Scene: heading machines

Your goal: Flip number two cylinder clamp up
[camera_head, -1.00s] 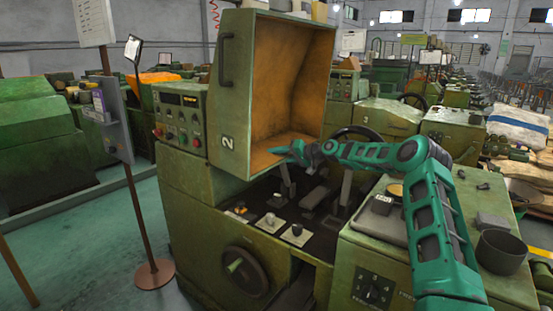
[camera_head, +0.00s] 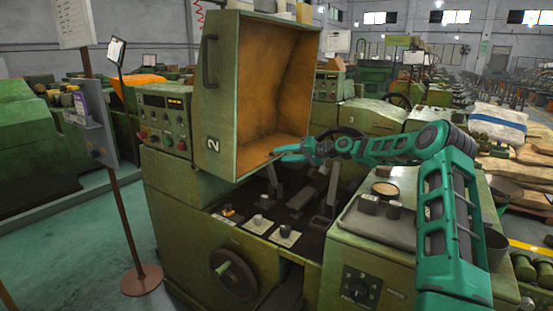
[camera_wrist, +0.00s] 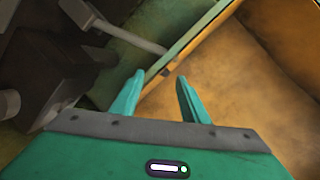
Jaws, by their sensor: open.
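The machine marked 2 (camera_head: 160,208) stands in the middle of the head view with its orange-lined cover (camera_head: 222,100) raised. In its dark bed below are grey lever-like parts, one on the left (camera_head: 273,186) and one on the right (camera_head: 333,188). I cannot tell for certain which of them is the cylinder clamp. My gripper (camera_head: 273,154) is at the cover's lower edge, above the bed. In the wrist view my gripper (camera_wrist: 158,86) is open and empty, with the cover's edge beyond its fingers. Dark grey parts (camera_wrist: 75,60) and a grey rod (camera_wrist: 130,32) lie left of the fingers.
The machine's right housing (camera_head: 345,240) carries small dark blocks and a round cup (camera_head: 384,188). A handwheel (camera_head: 234,274) and small switches are on the front. A sign pole (camera_head: 117,190) stands at the left. The green floor at the left is open.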

